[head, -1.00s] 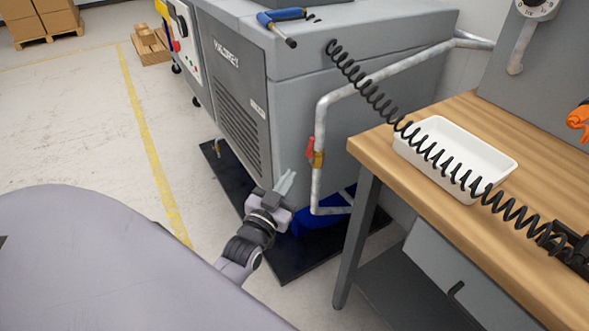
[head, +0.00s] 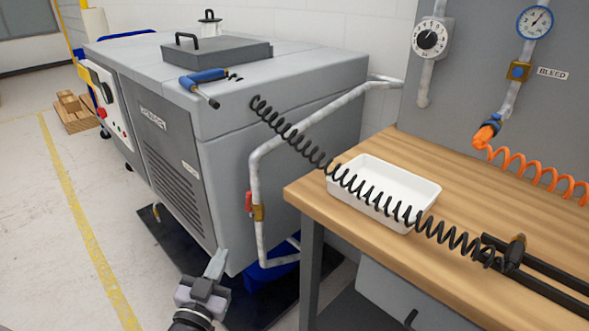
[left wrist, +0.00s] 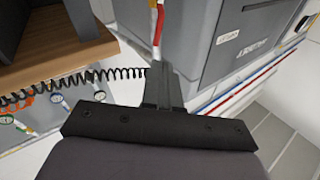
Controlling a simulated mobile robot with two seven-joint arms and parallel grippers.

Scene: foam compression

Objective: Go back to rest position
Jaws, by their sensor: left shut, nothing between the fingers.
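My left gripper (head: 217,264) shows at the bottom of the head view, in front of the grey machine (head: 180,180). Its fingers are together, point up in the picture, and hold nothing. In the left wrist view the shut fingers (left wrist: 162,88) point toward the machine (left wrist: 225,45), with the pipe and its red handle just beyond them. My right gripper is in neither view.
A wooden workbench (head: 330,225) stands at the right with a white tray (head: 385,190) on it. A coiled black hose (head: 300,140) stretches from the machine top over the tray. A bent pipe with a red valve handle (head: 248,201) is right of my left gripper. Open floor (head: 40,230) lies left.

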